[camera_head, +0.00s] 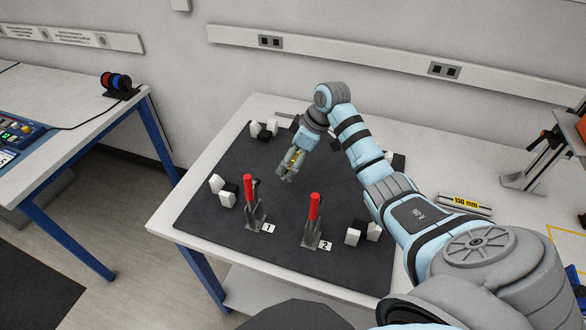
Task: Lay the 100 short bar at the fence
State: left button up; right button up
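My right gripper (287,173) hangs over the middle of the black mat (222,262), pointing down and to the left. A small yellow patch with dark marks, like a bar's label (294,158), shows between its fingers. The gripper looks shut on this short bar, mostly hidden by the fingers; I cannot read the label. A grey bar labelled 150 mm (467,203) lies on the table at the right, beside my arm. I cannot clearly make out the fence; my arm covers part of the mat's far right. My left gripper is not in view.
Two red-handled clamps, numbered 1 (249,190) and 2 (314,207), stand upright near the mat's front. Black and white blocks sit at the mat's left (228,197), back left (264,129) and front right (362,233). A grey stand (530,170) is at the right.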

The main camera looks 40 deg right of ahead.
jog(key=shift+f, duration=1.9)
jog(key=shift+f, duration=0.3)
jog(key=shift+f, duration=0.3)
jog(key=o, duration=1.1)
jog(key=shift+s, duration=0.1)
jog(key=shift+r, duration=0.15)
